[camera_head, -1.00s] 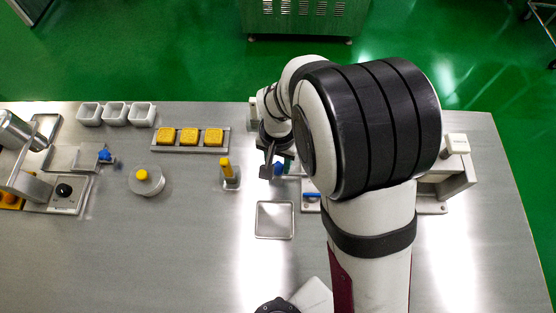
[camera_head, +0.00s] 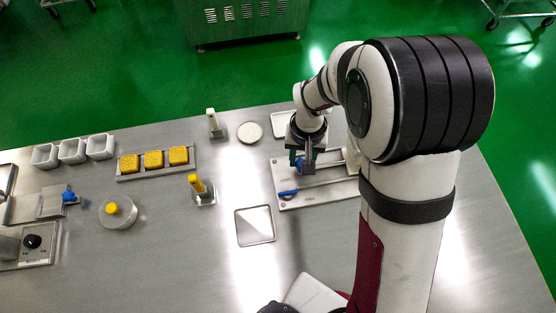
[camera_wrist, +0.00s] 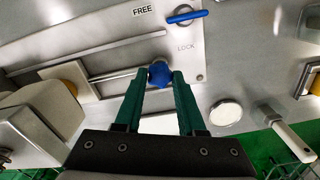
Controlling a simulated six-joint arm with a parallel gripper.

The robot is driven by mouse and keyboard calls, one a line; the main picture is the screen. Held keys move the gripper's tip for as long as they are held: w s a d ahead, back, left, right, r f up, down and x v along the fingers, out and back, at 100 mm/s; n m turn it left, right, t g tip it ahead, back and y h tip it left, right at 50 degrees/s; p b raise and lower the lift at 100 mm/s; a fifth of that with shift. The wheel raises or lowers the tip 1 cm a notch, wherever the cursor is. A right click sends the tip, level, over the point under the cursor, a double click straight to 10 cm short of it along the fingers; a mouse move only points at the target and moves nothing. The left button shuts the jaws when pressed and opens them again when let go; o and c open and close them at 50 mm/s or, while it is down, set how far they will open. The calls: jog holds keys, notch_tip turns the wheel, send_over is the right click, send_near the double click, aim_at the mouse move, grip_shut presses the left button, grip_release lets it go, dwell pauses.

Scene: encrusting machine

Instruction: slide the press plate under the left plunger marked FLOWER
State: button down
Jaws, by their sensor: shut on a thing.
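My gripper (camera_head: 308,165) is over the machine's grey base (camera_head: 318,198) on the right of the table. In the wrist view its green fingers (camera_wrist: 160,80) are shut on a blue knob (camera_wrist: 160,73), at the end of the metal rails. I take this as the press plate's knob; the plate itself is hard to make out. A blue lever (camera_wrist: 186,16) lies beside the FREE (camera_wrist: 143,10) and LOCK marks. White machine blocks (camera_wrist: 50,108) stand left of the fingers. I cannot read a FLOWER mark, and my arm hides much of the machine in the head view.
A white disc (camera_head: 250,132) and a white-handled tool (camera_head: 212,125) stand behind left of the base. A yellow-handled tool (camera_head: 198,188) and an empty square tray (camera_head: 255,226) are on the left. A rack of yellow blocks (camera_head: 153,161) is further left.

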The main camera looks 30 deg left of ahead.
jog(key=shift+w+d, duration=1.2)
jog(key=shift+w, duration=0.05)
jog(key=c, duration=0.5)
grip_release()
notch_tip(320, 180, up, 16)
jog(key=shift+f, duration=0.1)
